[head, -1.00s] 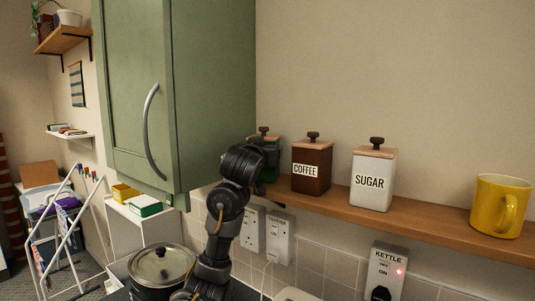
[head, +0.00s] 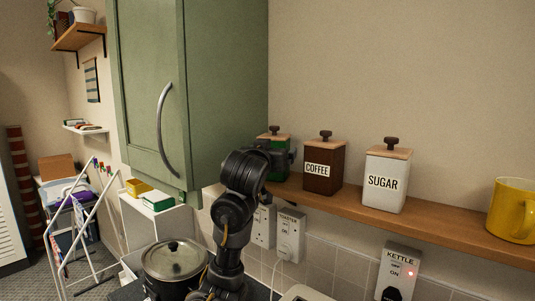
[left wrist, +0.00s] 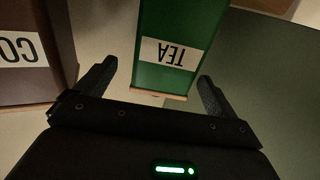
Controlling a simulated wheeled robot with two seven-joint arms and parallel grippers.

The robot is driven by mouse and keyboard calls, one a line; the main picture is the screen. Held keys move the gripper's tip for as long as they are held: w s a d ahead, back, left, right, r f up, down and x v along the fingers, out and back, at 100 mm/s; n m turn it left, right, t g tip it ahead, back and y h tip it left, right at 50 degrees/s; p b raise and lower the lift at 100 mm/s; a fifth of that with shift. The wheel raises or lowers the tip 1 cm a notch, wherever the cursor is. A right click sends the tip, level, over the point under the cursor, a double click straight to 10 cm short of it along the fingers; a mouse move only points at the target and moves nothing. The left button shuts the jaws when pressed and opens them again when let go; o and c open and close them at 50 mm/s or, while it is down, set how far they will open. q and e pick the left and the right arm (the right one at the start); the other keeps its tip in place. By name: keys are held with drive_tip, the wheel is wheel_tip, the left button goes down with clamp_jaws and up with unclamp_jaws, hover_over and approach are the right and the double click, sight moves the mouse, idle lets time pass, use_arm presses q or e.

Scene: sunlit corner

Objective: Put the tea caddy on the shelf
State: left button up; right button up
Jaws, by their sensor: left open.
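The green tea caddy (head: 275,142), with a wooden lid and dark knob, stands upright at the left end of the wooden shelf (head: 415,218), left of the coffee caddy. My right gripper is not in view.
The brown coffee caddy (head: 323,168) stands close right of the tea caddy, then the white sugar caddy (head: 386,181) and a yellow mug (head: 512,211). A green wall cabinet (head: 190,90) is close on the left. A lidded pot (head: 174,260) stands below.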

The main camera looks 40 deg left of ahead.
use_arm(q)
drive_tip(key=p+v, duration=0.1)
drive_tip(key=v, duration=0.5)
idle(0.5)
